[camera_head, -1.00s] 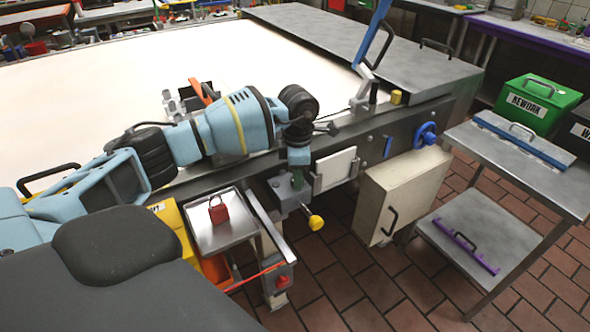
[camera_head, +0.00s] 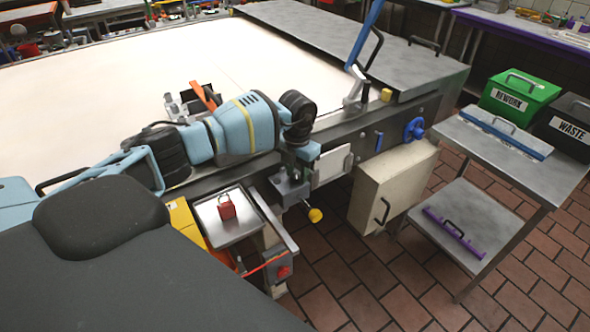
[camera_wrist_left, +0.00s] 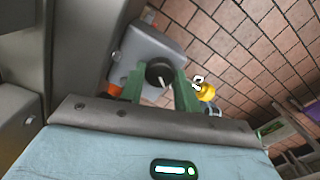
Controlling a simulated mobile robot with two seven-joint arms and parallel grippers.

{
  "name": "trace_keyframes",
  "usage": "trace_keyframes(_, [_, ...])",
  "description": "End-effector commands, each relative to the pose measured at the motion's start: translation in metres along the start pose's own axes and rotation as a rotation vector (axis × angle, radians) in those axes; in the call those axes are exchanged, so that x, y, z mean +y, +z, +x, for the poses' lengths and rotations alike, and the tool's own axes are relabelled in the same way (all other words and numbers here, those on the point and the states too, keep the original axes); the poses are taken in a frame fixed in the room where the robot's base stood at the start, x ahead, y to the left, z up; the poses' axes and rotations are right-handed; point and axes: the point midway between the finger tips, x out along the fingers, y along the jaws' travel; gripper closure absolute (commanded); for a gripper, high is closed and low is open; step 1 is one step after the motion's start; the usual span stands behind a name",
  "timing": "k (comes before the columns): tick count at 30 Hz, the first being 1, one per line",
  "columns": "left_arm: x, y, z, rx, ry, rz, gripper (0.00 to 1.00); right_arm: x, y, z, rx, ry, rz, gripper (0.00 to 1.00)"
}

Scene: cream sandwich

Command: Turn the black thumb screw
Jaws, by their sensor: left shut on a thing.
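The black thumb screw (camera_wrist_left: 160,72) stands on a grey block (camera_wrist_left: 146,52), seen in the left wrist view. My left gripper (camera_wrist_left: 160,80) has its two green fingers on either side of the screw and is shut on it. In the head view the left gripper (camera_head: 293,172) points down at the grey block (camera_head: 289,189) on the front side of the table; the screw itself is hidden there by the fingers. My right gripper is in neither view.
A yellow knob (camera_head: 315,214) sticks out beside the block and also shows in the wrist view (camera_wrist_left: 206,92). A metal tray (camera_head: 232,229) holding a red padlock (camera_head: 226,206) is to the left. A cream box (camera_head: 392,184) hangs to the right, with open tiled floor below.

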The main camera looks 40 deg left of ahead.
Motion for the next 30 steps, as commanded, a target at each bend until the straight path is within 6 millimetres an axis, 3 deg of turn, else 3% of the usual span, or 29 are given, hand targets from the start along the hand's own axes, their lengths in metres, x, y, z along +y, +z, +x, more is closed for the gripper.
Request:
trace_keyframes(20, [0.0005, 0.0006, -0.0011, -0.002, 0.000, -0.059, 0.91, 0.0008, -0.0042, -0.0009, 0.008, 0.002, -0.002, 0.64])
trace_keyframes(21, [0.0004, 0.0006, -0.0011, -0.002, 0.000, -0.059, 0.63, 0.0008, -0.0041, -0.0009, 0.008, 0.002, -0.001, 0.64])
trace_keyframes(25, [0.0003, 0.0004, -0.0008, -0.001, 0.000, -0.059, 0.46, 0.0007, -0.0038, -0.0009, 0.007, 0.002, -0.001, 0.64])
trace_keyframes(30, [0.0001, 0.0003, -0.0004, -0.001, 0.000, -0.058, 0.46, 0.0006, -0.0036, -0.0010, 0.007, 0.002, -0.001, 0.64])
